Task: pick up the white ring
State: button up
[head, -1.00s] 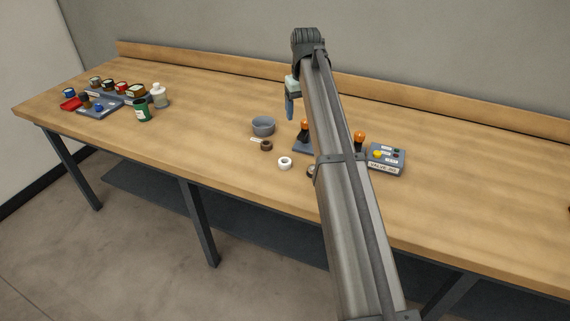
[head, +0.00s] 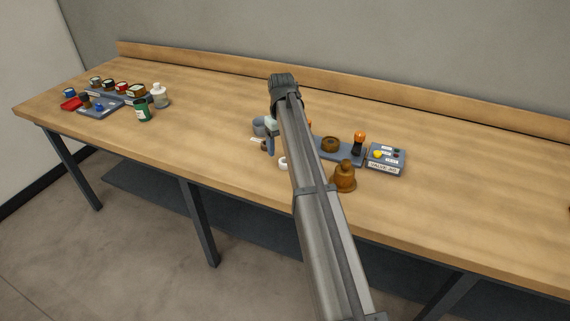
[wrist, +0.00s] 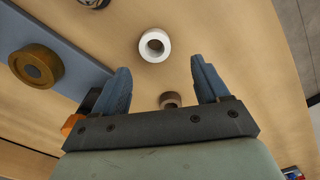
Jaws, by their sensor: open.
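The white ring (wrist: 154,45) lies on the wooden bench, beyond my fingertips in the wrist view. In the head view only part of the white ring (head: 283,162) shows beside my arm. My gripper (wrist: 160,78) is open and empty, its two blue fingers spread apart. The ring is outside the fingers, slightly left of the line midway between them. In the head view my gripper (head: 269,140) is above the bench near the grey bowl, partly hidden by my arm.
A brown ring (wrist: 170,100) lies between the fingers' directions, lower in the wrist view. A blue-grey plate (wrist: 75,60) carries a brown round part (wrist: 35,66). A grey bowl (head: 259,127), a brown bell-shaped part (head: 345,178) and a labelled button box (head: 386,158) stand nearby. The bench front is clear.

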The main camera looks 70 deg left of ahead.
jog(key=shift+w+d+f, duration=0.15)
jog(key=shift+w+f, duration=0.05)
jog(key=shift+f, duration=1.15)
jog(key=shift+w+d+f, duration=0.15)
jog(key=shift+f, duration=1.2)
jog(key=shift+c, duration=0.5)
jog(key=c, duration=1)
